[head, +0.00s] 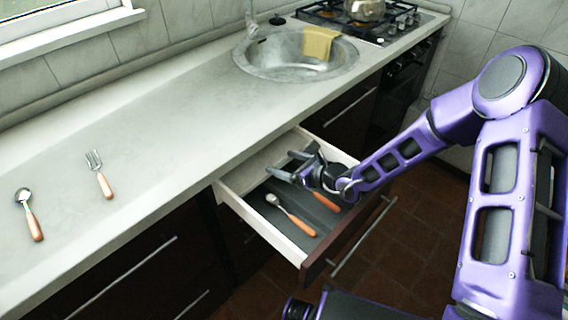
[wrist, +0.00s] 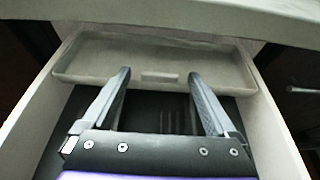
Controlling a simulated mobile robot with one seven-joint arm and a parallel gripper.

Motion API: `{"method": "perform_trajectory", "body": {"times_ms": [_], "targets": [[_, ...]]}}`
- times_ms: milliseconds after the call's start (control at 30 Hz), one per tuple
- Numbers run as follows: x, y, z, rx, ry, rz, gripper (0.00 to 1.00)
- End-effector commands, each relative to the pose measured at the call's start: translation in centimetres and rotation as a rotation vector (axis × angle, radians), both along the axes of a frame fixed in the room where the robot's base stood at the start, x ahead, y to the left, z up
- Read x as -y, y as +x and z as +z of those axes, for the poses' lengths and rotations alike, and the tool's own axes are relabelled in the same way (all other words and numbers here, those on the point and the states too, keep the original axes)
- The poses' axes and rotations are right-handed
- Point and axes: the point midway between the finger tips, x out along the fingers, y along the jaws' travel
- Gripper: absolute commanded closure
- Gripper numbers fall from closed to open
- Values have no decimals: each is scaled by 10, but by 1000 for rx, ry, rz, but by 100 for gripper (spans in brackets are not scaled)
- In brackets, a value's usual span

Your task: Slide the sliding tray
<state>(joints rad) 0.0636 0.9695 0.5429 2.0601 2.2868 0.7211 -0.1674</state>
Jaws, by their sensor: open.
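The sliding tray (head: 252,168) is a pale, shallow tray at the back of the open drawer (head: 262,222), partly under the counter edge. In the wrist view the tray (wrist: 100,70) spans most of the drawer's width, with a small raised tab (wrist: 160,77) on its near side. My gripper (head: 290,165) is over the drawer, near the tray's front side. In the wrist view my gripper (wrist: 159,78) is open and empty, its fingertips appearing on either side of the tab. Whether the fingers touch the tray cannot be told.
A spoon (head: 292,215) and another orange-handled utensil (head: 326,201) lie on the drawer's dark floor. The counter (head: 170,130) overhangs the drawer's back and holds a fork (head: 100,175), a spoon (head: 30,215), a sink (head: 285,65) and a stove (head: 365,25).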

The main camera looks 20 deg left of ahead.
Motion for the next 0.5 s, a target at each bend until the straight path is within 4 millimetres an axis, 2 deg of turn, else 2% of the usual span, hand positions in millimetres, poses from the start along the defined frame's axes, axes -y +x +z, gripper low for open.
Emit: {"method": "perform_trajectory", "body": {"times_ms": [333, 500], "targets": [[-4, 1, -1, 0, 1, 0, 9], [-3, 1, -1, 0, 1, 0, 40]]}}
